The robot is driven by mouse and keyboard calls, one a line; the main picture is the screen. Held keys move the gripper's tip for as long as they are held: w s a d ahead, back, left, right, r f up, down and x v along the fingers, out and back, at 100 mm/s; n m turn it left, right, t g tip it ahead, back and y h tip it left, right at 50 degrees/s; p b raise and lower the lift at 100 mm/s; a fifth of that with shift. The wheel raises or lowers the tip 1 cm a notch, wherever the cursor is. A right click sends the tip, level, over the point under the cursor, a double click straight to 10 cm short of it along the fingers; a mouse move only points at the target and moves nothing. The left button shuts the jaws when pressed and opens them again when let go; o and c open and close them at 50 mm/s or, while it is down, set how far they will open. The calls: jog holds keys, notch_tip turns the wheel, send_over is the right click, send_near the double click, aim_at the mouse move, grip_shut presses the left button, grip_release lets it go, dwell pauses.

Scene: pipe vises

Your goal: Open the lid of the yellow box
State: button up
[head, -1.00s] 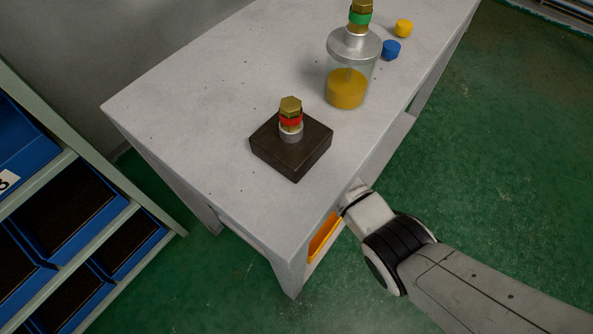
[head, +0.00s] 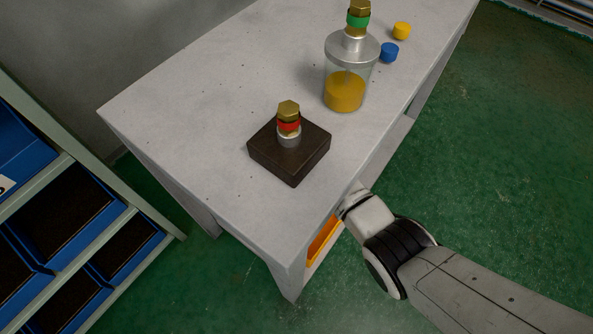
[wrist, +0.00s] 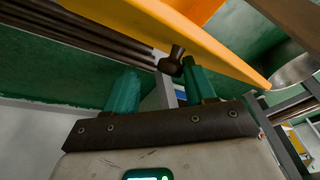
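The yellow box (head: 323,241) shows only in part in the head view, under the table's near edge. In the wrist view a yellow-orange panel (wrist: 215,45) slants across the top, with a dark brown knob (wrist: 170,62) at its lower edge. I cannot tell from these frames whether the lid is shut. My gripper (wrist: 160,72) has two teal fingers spread apart, with nothing held. The knob appears just beyond the fingertips, closer to the right finger; contact is unclear. In the head view the table hides the gripper.
The grey table (head: 200,120) stands above the box. On it are a dark block with a brass bolt (head: 289,150), a glass jar (head: 347,85), a blue cap (head: 389,52) and a yellow cap (head: 401,30). A shelf with blue bins (head: 70,215) stands left. Green floor is clear at right.

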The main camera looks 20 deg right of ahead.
jog(key=shift+d+r, duration=0.1)
jog(key=shift+r, duration=0.05)
jog(key=shift+s+d, duration=0.1)
jog(key=shift+s, duration=0.15)
jog(key=s+d+f+t+b, duration=0.1)
jog(key=s+d+f+b, duration=0.2)
jog(key=s+f+b, duration=0.3)
jog(key=s+d+f+b, duration=0.4)
jog(key=f, duration=0.4)
jog(key=d+r+y+p, duration=0.1)
jog(key=d+r+p, duration=0.35)
jog(key=r, duration=0.55)
jog(key=s+d+r+m+t+h+p, duration=0.1)
jog(key=s+r+m+t+h+p, duration=0.2)
jog(key=s+r+m+p, duration=0.6)
jog(key=s+r+m+h, duration=0.1)
jog(key=s+r+m, duration=0.5)
jog(key=r, duration=0.3)
jog(key=shift+d, duration=0.15)
